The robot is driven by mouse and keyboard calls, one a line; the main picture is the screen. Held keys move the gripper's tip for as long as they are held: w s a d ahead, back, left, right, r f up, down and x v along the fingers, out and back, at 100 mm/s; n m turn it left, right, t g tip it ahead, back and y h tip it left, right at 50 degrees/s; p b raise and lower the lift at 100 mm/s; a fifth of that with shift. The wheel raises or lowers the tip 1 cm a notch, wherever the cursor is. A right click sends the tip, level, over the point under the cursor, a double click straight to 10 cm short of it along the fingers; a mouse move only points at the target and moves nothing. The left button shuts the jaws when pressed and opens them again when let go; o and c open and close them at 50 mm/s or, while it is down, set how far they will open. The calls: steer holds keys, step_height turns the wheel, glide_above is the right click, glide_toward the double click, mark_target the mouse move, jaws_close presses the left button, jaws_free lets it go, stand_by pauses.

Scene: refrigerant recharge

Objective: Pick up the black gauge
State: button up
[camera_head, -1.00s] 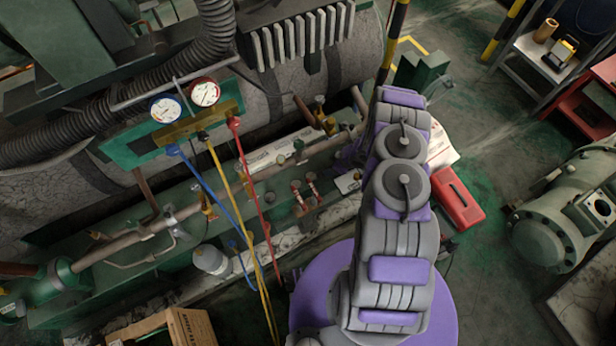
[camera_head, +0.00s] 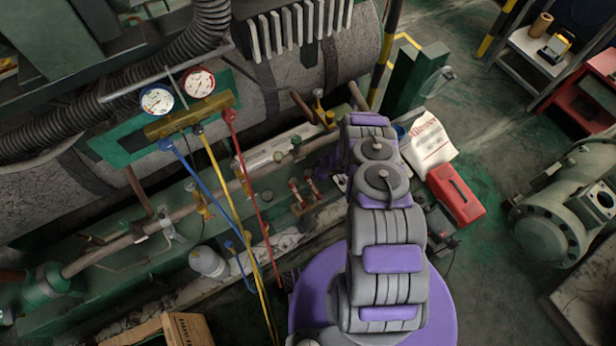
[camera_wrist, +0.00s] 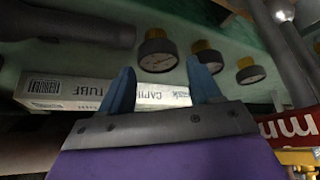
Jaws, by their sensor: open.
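In the wrist view a black gauge (camera_wrist: 157,54) with a pale dial lies just beyond my gripper (camera_wrist: 165,82), roughly between the blue fingertips and apart from them. The fingers are spread with nothing held. Two more black-rimmed gauges with brass fittings lie to the right: one (camera_wrist: 209,57) is partly behind the right finger, the other (camera_wrist: 249,72) is farther right. In the head view my arm hides most of the gripper, and I cannot make out these black gauges there.
A white capillary tube box (camera_wrist: 85,95) lies behind the fingers. A red object with white letters (camera_wrist: 290,127) is at right. In the head view, blue- and red-rimmed gauges (camera_head: 157,99) (camera_head: 199,83) sit on a brass manifold with hanging hoses. A red case (camera_head: 455,195) stands right of my arm.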

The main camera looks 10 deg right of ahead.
mark_target(310, 174)
steer(key=x, duration=0.1)
steer(key=b+x, duration=0.1)
steer(key=x, duration=0.1)
steer(key=b+x, duration=0.1)
steer(key=shift+w+d+f, duration=0.1)
steer(key=shift+d+f, duration=0.15)
steer(key=shift+w+a+f, duration=0.15)
steer(key=shift+a+f, duration=0.1)
steer(key=shift+a, duration=0.1)
steer(key=shift+a+r, duration=0.1)
steer(key=shift+d, duration=0.25)
steer(key=c, duration=0.7)
steer(key=shift+a, duration=0.1)
